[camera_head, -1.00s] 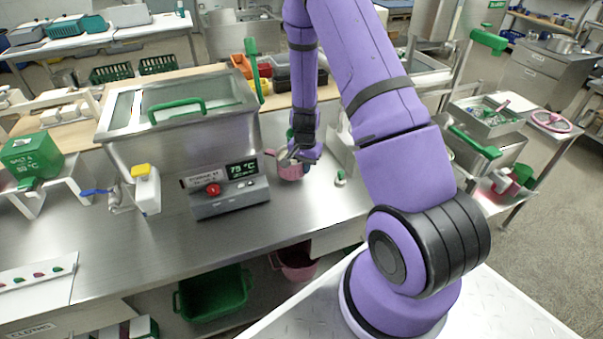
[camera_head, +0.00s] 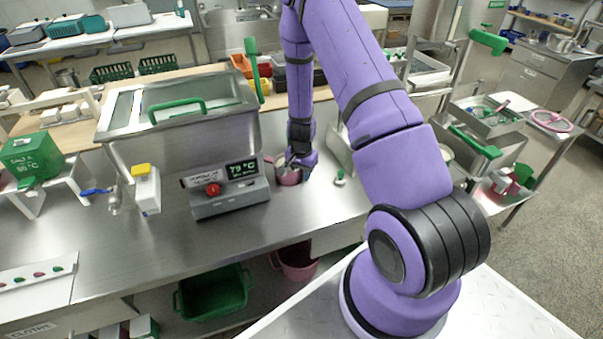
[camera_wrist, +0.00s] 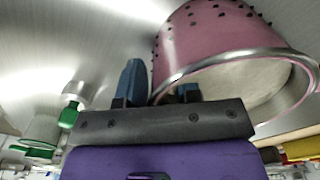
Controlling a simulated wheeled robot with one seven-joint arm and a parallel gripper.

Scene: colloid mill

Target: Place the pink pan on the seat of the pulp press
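The pink pan (camera_head: 289,178) stands on the steel worktop, just right of the control box. In the wrist view the pan (camera_wrist: 215,32) fills the upper right, with dark studs on its wall and its pale inside showing. My gripper (camera_head: 298,164) is down at its rim. In the wrist view my gripper (camera_wrist: 163,85) has its blue fingers apart, one outside the pan's wall and one over the opening, its tip hidden by the rim. It looks open; firm contact is not visible. I cannot clearly pick out the pulp press's seat.
The control box (camera_head: 230,190) and steel tank (camera_head: 185,140) stand close left of the pan. A steel box (camera_head: 343,150) and small green-topped item (camera_head: 340,178) are to its right. Green-handled equipment (camera_head: 485,150) stands at the right.

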